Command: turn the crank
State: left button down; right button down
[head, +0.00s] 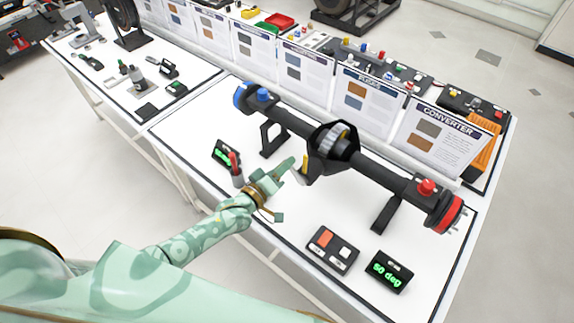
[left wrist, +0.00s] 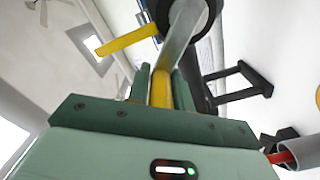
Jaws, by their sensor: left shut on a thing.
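The crank shows best in the left wrist view, as a silver arm (left wrist: 186,28) with a yellow grip (left wrist: 161,88) at its near end. My left gripper (left wrist: 160,92) has its two green fingers on either side of this grip and is shut on it. In the head view my left gripper (head: 286,170) is at the near side of the dark central housing (head: 333,148) of a long black axle (head: 378,172). It largely hides the crank there. A yellow bar (left wrist: 126,40) also stands out beside the crank. My right gripper is not in view.
A display (head: 388,270) reads "50 deg", beside a panel (head: 332,250) with orange and white buttons. Another display (head: 226,155) and a red-handled item in a grey holder (head: 237,177) stand close to my left gripper. Upright information cards (head: 366,100) line the back.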

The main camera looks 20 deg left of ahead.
pick_arm(q)
jog(key=shift+a+f+n, duration=0.1)
jog(key=shift+f+n, duration=0.2)
jog(key=shift+n, duration=0.3)
jog(key=c, duration=1.3)
grip_release()
jog(key=shift+r, duration=0.1)
jog(key=v, duration=1.6)
jog(key=shift+s+p, duration=0.2)
jog(key=shift+p, duration=0.15)
